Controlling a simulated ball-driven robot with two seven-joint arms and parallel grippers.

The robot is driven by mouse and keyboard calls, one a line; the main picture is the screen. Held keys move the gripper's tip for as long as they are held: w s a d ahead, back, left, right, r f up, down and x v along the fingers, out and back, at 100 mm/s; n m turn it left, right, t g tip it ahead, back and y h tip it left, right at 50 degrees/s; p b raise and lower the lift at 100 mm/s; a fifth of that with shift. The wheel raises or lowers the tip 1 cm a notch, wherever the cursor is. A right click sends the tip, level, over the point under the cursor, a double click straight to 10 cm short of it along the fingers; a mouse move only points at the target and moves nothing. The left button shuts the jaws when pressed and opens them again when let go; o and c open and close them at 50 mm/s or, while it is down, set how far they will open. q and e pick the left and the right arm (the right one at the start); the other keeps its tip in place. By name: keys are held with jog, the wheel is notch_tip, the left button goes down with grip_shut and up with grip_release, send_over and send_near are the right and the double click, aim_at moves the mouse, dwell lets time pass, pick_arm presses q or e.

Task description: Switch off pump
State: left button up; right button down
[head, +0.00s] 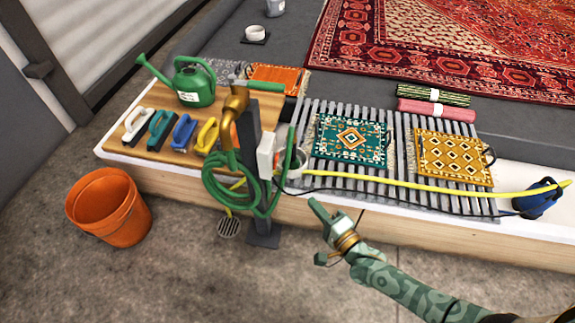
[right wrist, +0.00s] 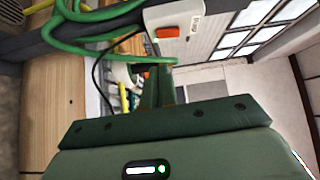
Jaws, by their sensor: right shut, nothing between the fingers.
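The white switch box (head: 266,155) is mounted on the dark post beside the brass tap. In the right wrist view the box (right wrist: 188,50) has an orange-red rocker switch (right wrist: 167,32) and a small label. I cannot tell which way the rocker is pressed. The blue pump (head: 538,198) sits at the right end of the pit, joined to a yellow hose. My right gripper (head: 314,203) is shut and empty, right of and below the box. In the right wrist view its fingers (right wrist: 158,84) lie just short of the switch, apart from it. My left gripper is not in view.
A coiled green hose (head: 228,185) hangs on the post close to the box. An orange bucket (head: 108,205) stands on the floor at left. Brushes and a green watering can (head: 193,85) are on the wooden board. Small rugs lie on the slatted rack (head: 400,150).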

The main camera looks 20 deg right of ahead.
aim_at(276, 161)
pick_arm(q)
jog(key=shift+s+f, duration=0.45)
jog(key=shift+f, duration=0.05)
pick_arm(e)
jog(key=shift+w+d+r+m+t+h, duration=0.2)
jog(key=shift+w+d+r+m+t, duration=0.15)
jog(key=shift+d+m, duration=0.25)
jog(key=shift+w+d+r+m+t+h, duration=0.25)
jog(key=shift+w+d+m+t, duration=0.15)
jog(key=shift+d+m, duration=0.15)
jog(key=shift+w, duration=0.1)
jog(key=a+b+x, duration=0.1)
jog(key=x, duration=0.3)
jog(key=a+b+x, duration=0.1)
jog(key=b+x, duration=0.1)
jog(key=x, duration=0.2)
jog(key=b+x, duration=0.2)
jog(key=x, duration=0.2)
jog(key=shift+a, duration=0.45)
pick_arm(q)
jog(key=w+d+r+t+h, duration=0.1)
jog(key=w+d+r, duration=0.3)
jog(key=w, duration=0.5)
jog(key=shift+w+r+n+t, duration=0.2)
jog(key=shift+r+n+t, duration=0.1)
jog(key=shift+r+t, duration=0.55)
pick_arm(e)
jog(key=shift+r, duration=0.15)
